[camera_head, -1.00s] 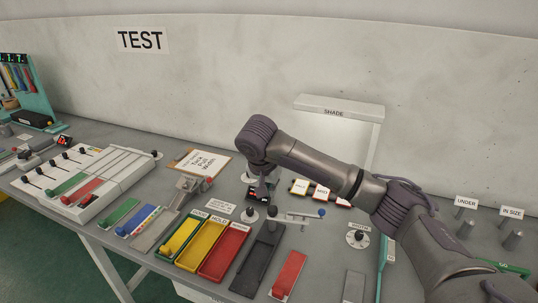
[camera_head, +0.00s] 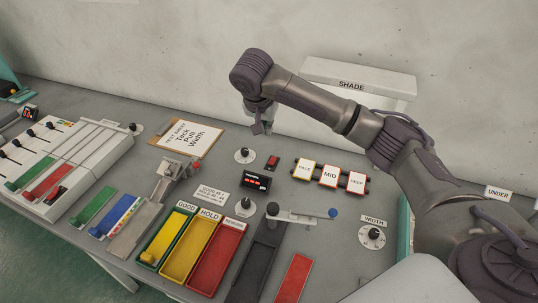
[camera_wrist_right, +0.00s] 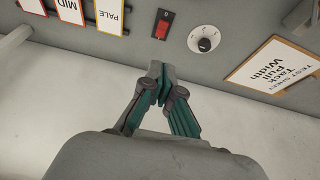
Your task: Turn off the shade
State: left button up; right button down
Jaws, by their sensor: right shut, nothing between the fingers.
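The shade (camera_head: 352,84) is a pale box-like hood with the label SHADE, standing at the back behind my right arm, which hides part of it. A small red rocker switch (camera_head: 272,162) in a black frame sits on the grey bench below it, between a round dial and the PALE card. The switch also shows at the top of the right wrist view (camera_wrist_right: 163,25). My right gripper (camera_head: 262,129) is shut and empty, behind and apart from the switch. Its fingertips (camera_wrist_right: 160,70) meet just short of the switch in the wrist view. My left gripper is out of view.
A round dial (camera_head: 245,156) stands left of the switch, and the PALE, MID and DEEP cards (camera_head: 330,175) stand right. A small black display (camera_head: 255,181) lies in front. A clipboard (camera_head: 187,139) lies to the left. Coloured trays (camera_head: 180,240) fill the front.

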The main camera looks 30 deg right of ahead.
jog(key=p, duration=0.2)
send_over(271, 161)
notch_tip(271, 161, down, 9)
jog(key=shift+s+r, duration=0.15)
jog(key=shift+r, duration=0.05)
jog(key=f, duration=0.2)
jog(key=a+f, duration=0.1)
jog(key=shift+s+f+p, duration=0.2)
jog(key=shift+s+p, duration=0.05)
jog(key=shift+p, duration=0.05)
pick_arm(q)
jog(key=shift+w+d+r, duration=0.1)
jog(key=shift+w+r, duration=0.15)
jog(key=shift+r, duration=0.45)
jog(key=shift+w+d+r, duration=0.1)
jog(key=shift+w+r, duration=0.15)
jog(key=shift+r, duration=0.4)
pick_arm(e)
jog(key=shift+s+a+f, duration=0.1)
jog(key=shift+s+f, duration=0.05)
jog(key=shift+f, duration=0.35)
